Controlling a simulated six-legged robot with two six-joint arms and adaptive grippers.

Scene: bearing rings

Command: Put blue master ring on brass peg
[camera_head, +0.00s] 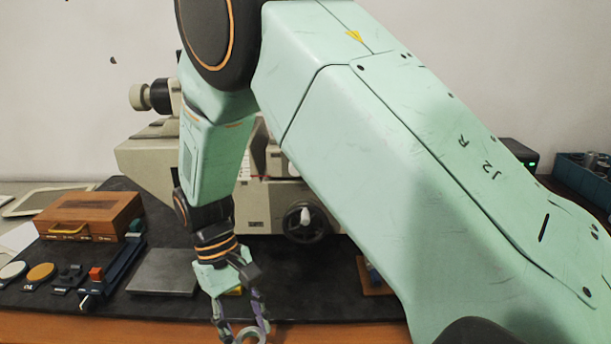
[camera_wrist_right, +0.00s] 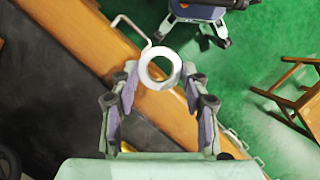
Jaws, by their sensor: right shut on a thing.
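My right gripper (camera_head: 241,325) hangs low at the front edge of the bench, at the bottom of the head view. It is shut on a pale grey ring (camera_head: 250,329), which is cut by the frame's lower edge. In the right wrist view the ring (camera_wrist_right: 158,86) sits between the fingertips of my right gripper (camera_wrist_right: 160,72), its hole facing the camera. No blue shows on it. I cannot make out a brass peg. A small wooden block (camera_head: 386,290) with a dark blue part stands on the mat, partly hidden by my right arm. My left gripper is not in view.
A grey plate (camera_head: 163,272), a blue fixture with a red part (camera_head: 96,280) and a wooden case (camera_head: 90,217) stand left. A machine with a handwheel (camera_head: 305,222) stands behind. In the wrist view the wooden bench edge (camera_wrist_right: 100,58) borders green floor with a stool (camera_wrist_right: 295,100).

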